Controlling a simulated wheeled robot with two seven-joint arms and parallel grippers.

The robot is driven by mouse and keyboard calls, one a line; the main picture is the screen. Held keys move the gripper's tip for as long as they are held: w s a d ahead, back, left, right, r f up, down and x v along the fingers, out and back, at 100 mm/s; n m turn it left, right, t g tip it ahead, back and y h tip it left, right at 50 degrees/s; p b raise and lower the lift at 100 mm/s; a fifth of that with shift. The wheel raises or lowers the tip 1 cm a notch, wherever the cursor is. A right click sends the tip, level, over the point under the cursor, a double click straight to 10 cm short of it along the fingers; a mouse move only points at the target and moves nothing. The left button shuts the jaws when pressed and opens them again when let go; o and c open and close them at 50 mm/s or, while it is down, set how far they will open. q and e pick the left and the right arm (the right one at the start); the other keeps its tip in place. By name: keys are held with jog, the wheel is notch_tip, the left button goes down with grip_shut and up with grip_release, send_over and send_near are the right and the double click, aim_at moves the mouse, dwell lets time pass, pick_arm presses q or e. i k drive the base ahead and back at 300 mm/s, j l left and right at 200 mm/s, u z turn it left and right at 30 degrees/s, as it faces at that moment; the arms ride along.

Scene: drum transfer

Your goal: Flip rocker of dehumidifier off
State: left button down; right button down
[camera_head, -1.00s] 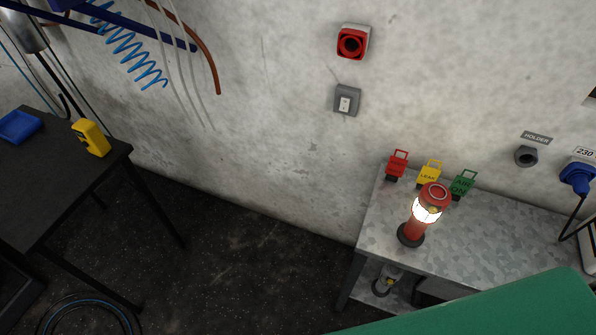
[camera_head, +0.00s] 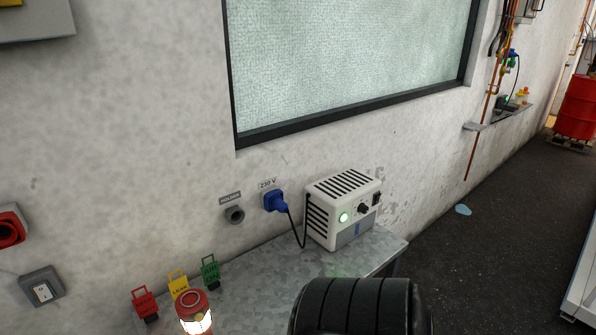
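The dehumidifier (camera_head: 322,222) is a white box with dark slotted vents, standing on the right part of a metal bench (camera_head: 262,270) against the wall. Its front faces right and toward me. The front carries a lit green round lamp (camera_head: 344,217), a black round knob (camera_head: 363,208) and a dark rocker (camera_head: 376,198) near the right edge. The rocker is too small to tell which side is pressed. A black cable runs from the box to a blue plug (camera_head: 274,201) in the wall. Neither of my grippers is in view.
A red lamp (camera_head: 190,301) with a glowing band and red, yellow and green tags stand on the bench's left. A grey wall switch (camera_head: 42,287) is further left. A black ribbed shape (camera_head: 360,308) covers the bench's front. Open floor lies to the right.

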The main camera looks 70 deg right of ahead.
aim_at(377, 196)
jog(key=z, duration=2.6)
